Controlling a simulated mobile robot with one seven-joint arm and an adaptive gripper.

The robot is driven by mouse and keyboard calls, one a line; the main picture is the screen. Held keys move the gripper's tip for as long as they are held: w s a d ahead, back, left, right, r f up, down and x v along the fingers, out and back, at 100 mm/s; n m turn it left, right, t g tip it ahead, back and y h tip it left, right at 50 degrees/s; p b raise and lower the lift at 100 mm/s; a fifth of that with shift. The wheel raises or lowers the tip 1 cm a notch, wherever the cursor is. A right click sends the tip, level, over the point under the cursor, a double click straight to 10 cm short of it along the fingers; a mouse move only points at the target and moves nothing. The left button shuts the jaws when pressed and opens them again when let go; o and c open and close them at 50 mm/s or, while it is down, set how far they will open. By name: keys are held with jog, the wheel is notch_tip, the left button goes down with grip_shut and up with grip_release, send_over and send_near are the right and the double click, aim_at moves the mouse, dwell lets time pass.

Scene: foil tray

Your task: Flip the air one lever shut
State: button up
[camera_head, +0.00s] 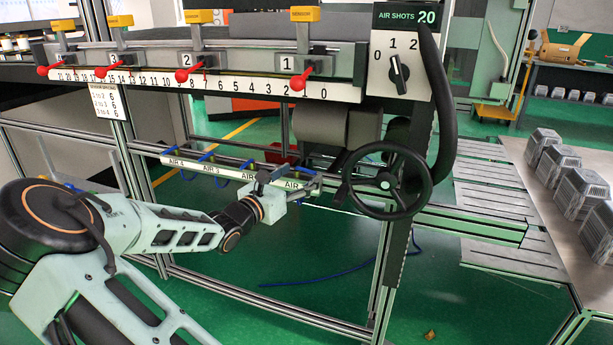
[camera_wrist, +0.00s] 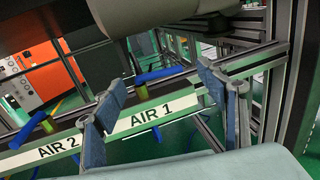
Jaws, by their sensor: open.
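The rail (camera_head: 208,169) carries the labels AIR 4, AIR 3, AIR 2 and a partly covered AIR label at its right end. The AIR 1 label (camera_wrist: 152,115) is readable in the wrist view. Just above it, a blue air one lever (camera_wrist: 160,74) lies between my fingers as seen there, with a small olive-green fitting (camera_wrist: 142,92) below its left end. My gripper (camera_wrist: 162,82) is open, one finger on each side of the lever. I cannot tell whether either touches it. In the head view my gripper (camera_head: 287,181) covers the right end of the rail and hides the lever.
The AIR 2 lever (camera_wrist: 27,131) is left of my fingers. A black handwheel (camera_head: 387,183) and a metal upright stand close right of my gripper. A grey roller (camera_head: 338,124) hangs above. Foil trays (camera_head: 580,190) lie on the table at right. Green floor below is mostly clear.

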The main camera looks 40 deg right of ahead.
aim_at(307, 171)
jog(key=shift+b+x, duration=0.3)
jog(key=shift+x, duration=1.45)
jog(key=c, duration=1.1)
jog(key=shift+b, duration=0.3)
